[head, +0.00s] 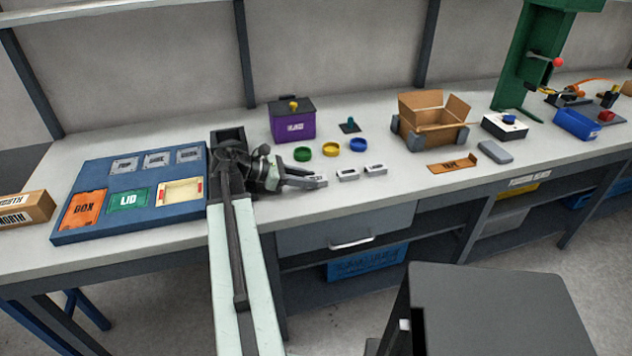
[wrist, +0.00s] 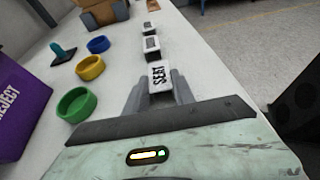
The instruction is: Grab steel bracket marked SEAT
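The steel bracket marked SEAT (wrist: 159,77) is a small pale grey block with black lettering. It lies on the white bench, and in the head view it (head: 321,180) is the leftmost of a row of three small brackets. My gripper (wrist: 159,86) is low over the bench, with one finger on each side of the SEAT bracket. The fingers look open, with at most a narrow gap to the bracket; contact is hard to make out. In the head view my gripper (head: 312,181) reaches in from the left.
Two more brackets (head: 347,174) (head: 375,169) lie to the right. Green (head: 302,153), yellow (head: 331,149) and blue (head: 358,145) rings lie behind, near a purple REJECT bin (head: 293,124). A blue tray board (head: 80,231) is at left. A cardboard box (head: 431,120) stands at right.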

